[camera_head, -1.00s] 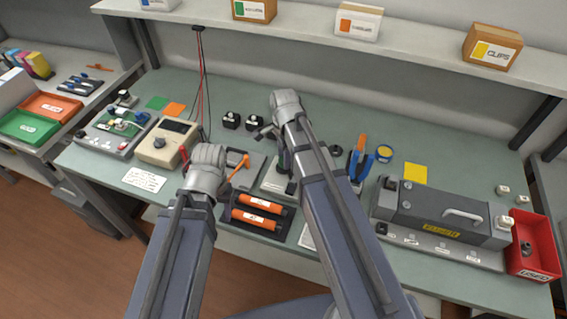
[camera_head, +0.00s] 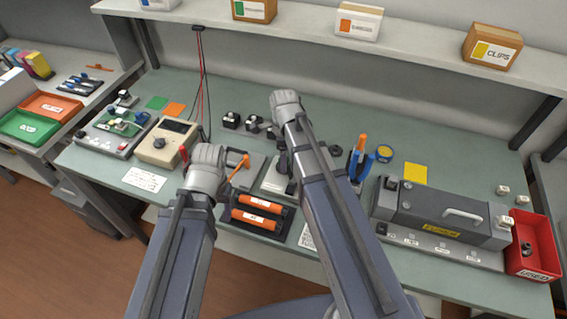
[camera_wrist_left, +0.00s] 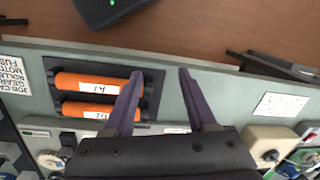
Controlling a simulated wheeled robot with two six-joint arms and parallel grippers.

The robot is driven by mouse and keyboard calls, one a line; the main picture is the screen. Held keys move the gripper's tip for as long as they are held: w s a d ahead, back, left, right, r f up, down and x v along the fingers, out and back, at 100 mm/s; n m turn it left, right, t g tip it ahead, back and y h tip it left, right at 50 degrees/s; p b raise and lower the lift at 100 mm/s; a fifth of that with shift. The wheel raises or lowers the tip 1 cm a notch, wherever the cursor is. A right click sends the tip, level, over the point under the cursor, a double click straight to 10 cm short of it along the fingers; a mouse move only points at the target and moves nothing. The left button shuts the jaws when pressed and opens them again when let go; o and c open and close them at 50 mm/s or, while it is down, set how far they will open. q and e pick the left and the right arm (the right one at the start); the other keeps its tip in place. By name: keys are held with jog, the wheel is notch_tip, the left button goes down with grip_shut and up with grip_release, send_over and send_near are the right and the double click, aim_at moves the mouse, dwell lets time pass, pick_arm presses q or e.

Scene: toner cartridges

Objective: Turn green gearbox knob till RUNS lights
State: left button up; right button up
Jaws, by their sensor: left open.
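A grey board (camera_head: 112,144) at the left of the bench carries small green and white parts. A green part (camera_head: 121,127) on it may be the gearbox; its knob and any RUNS lamp are too small to make out. In the left wrist view part of this board's green and blue items (camera_wrist_left: 303,159) shows at the lower right. My left gripper (camera_wrist_left: 160,72) is open and empty, above the bench's front edge, between the orange rollers and a white card, apart from the board. In the head view its fingers are hidden behind my wrist. My right gripper is mostly hidden behind my right arm.
A beige meter box (camera_head: 166,141) stands between my left wrist and the board. Two orange rollers (camera_head: 257,212) lie in a dark tray. A white card (camera_head: 145,180) lies at the front edge. A grey fuser unit (camera_head: 441,213) and red bin (camera_head: 533,245) are at right.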

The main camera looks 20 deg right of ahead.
jog(key=n, duration=0.5)
jog(key=shift+n, duration=0.9)
jog(key=n, duration=0.3)
jog(key=shift+n, duration=0.4)
jog(key=n, duration=0.3)
jog(key=shift+n, duration=0.3)
